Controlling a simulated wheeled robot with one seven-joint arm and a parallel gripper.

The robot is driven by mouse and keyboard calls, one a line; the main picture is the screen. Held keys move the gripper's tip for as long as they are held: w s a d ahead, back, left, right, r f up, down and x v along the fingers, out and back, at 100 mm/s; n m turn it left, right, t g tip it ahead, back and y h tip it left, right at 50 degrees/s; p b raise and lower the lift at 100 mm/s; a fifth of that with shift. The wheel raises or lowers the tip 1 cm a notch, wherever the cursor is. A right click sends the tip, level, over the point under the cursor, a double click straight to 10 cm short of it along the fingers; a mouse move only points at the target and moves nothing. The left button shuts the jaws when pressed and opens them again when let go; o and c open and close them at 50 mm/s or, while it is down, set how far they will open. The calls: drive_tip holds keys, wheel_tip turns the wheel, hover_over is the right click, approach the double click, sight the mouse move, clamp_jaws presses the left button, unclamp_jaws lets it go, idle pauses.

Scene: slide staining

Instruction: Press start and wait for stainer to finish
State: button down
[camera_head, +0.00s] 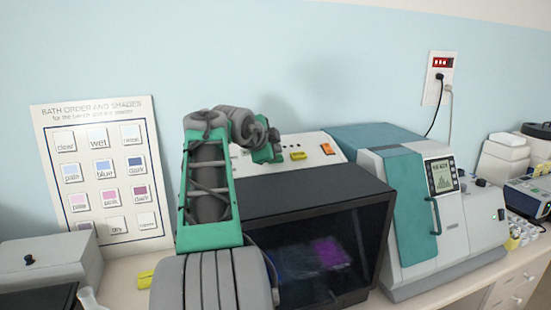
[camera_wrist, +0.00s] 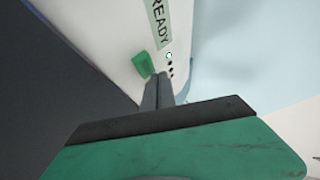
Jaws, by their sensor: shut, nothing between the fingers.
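The stainer (camera_head: 320,200) is a dark box with a glass front, a blue and purple patch visible inside, and a pale control panel (camera_head: 315,142) at its top rear. In the wrist view, a strip reading READY (camera_wrist: 159,22) lies on the pale panel above a green button (camera_wrist: 144,65). My gripper (camera_wrist: 158,80) is shut and empty, its fingertips just beside the green button; I cannot tell whether they touch it. In the head view, my gripper (camera_head: 268,152) is at the panel's left part and hides that part. An orange button (camera_head: 327,149) shows at the panel's right.
A teal and white machine (camera_head: 400,210) with a screen stands right of the stainer. A bath order chart (camera_head: 70,180) leans on the wall at left. A grey box (camera_head: 50,262) is at front left, and a yellow piece (camera_head: 145,279) lies on the bench.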

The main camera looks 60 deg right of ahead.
idle(0.5)
drive_tip(key=shift+w+d+f+b, duration=0.1)
drive_tip(key=shift+w+f+b, duration=0.05)
drive_tip(key=shift+f+b, duration=0.25)
